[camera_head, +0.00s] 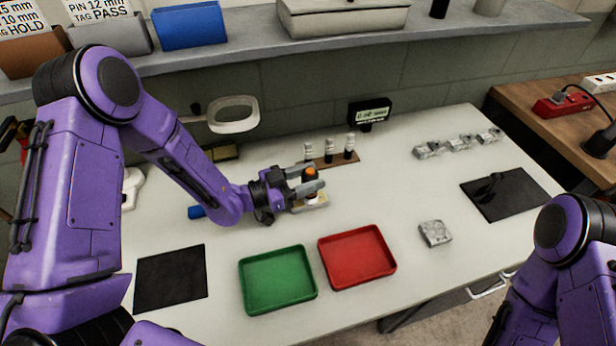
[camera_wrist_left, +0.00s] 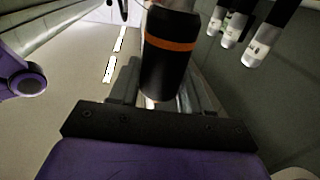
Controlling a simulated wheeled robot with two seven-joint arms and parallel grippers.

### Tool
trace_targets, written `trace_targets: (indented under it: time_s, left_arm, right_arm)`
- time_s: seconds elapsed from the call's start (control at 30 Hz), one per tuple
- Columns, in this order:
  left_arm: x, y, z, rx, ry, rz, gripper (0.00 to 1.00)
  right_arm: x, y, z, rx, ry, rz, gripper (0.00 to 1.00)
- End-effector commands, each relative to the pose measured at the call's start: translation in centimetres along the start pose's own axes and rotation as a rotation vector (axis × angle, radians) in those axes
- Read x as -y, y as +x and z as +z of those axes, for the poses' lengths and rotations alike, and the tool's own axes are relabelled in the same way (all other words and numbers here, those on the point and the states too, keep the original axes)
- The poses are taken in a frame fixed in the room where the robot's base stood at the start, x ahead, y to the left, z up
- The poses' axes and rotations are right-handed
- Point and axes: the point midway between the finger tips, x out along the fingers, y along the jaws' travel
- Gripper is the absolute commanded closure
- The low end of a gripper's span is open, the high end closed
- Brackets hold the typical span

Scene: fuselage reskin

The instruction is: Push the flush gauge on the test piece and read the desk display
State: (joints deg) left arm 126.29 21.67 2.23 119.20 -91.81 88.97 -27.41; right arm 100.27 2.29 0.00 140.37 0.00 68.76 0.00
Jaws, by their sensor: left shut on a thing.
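My left gripper (camera_head: 312,188) is shut on the flush gauge (camera_head: 310,173), a dark cylinder with an orange band. The gauge also shows large in the left wrist view (camera_wrist_left: 168,60), between the fingers. In the head view it stands over a small pale block, likely the test piece (camera_head: 318,202), mostly hidden by the gripper; I cannot tell whether they touch. The desk display (camera_head: 370,112) is a black box with a lit pale screen at the back of the desk; its digits are too small to read surely. My right gripper is out of view.
A rack (camera_head: 335,160) with three small cylinders stands just behind the gripper. A green tray (camera_head: 278,280) and a red tray (camera_head: 357,257) lie in front. A metal block (camera_head: 435,233) and a black mat (camera_head: 505,193) are at right. A magnifier lamp (camera_head: 233,114) stands behind.

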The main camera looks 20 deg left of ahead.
Motion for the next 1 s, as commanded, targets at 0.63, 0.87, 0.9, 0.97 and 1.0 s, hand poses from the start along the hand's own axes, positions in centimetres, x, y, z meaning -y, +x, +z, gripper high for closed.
trace_targets:
  time_s: [0.63,0.87,0.9,0.97,1.0]
  left_arm:
    - [-0.1,0.0,-0.6,0.003,-0.001,0.001,0.88]
    - [-0.1,0.0,-2.9,0.002,-0.001,0.001,0.88]
    - [-0.1,0.0,-3.3,0.002,-0.001,0.001,0.88]
    - [0.0,0.0,-3.9,0.001,-0.001,0.001,0.88]
    - [0.0,0.0,-4.3,0.001,-0.001,0.001,0.88]
  right_arm:
    - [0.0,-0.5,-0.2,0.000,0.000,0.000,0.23]
    - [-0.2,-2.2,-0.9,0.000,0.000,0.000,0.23]
    - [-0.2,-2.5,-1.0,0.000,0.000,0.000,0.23]
    - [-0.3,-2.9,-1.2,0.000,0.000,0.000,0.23]
    - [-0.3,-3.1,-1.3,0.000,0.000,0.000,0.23]
